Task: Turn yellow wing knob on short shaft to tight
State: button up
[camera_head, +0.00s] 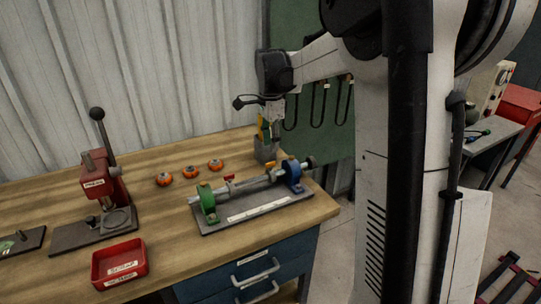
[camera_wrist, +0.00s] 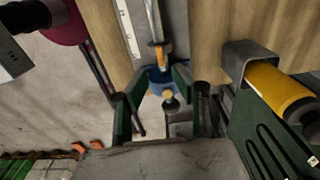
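The fixture on the bench has a grey base plate (camera_head: 250,207), a green support (camera_head: 208,204) and a blue support (camera_head: 292,176), with a metal shaft between them. A yellow-orange collar shows on the shaft (camera_wrist: 160,55) in the wrist view, beside the blue support (camera_wrist: 156,84). A small pale-yellow piece (camera_wrist: 168,94) with a dark end sits below the blue support; I cannot tell whether it is the wing knob. My gripper (camera_wrist: 158,88) is open, its two green-grey fingers either side of the blue support's image. In the head view it hangs behind the fixture (camera_head: 273,128).
A grey holder (camera_head: 265,152) with a yellow cylinder (camera_wrist: 283,90) stands close beside my gripper. A red press (camera_head: 104,185), a red scrap bin (camera_head: 119,264) and several orange round pieces (camera_head: 190,171) stand on the bench left of the fixture.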

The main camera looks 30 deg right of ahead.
aim_at(270, 163)
jog(key=shift+r, duration=2.55)
jog(key=shift+a, duration=0.1)
jog(key=s+a+r+n+t, duration=0.2)
jog(key=s+a+n+t, duration=0.1)
jog(key=s+a+n, duration=0.75)
jog(key=s+a+f+n+t, duration=0.2)
jog(key=s+a+f+n, duration=0.1)
jog(key=s, duration=0.5)
jog(key=s+a+f+n+t, duration=0.2)
jog(key=s+a+f+n, duration=0.1)
jog(key=s, duration=0.5)
jog(key=shift+s+a+f+n, duration=0.35)
jog(key=shift+a+n, duration=0.55)
jog(key=shift+n, duration=0.25)
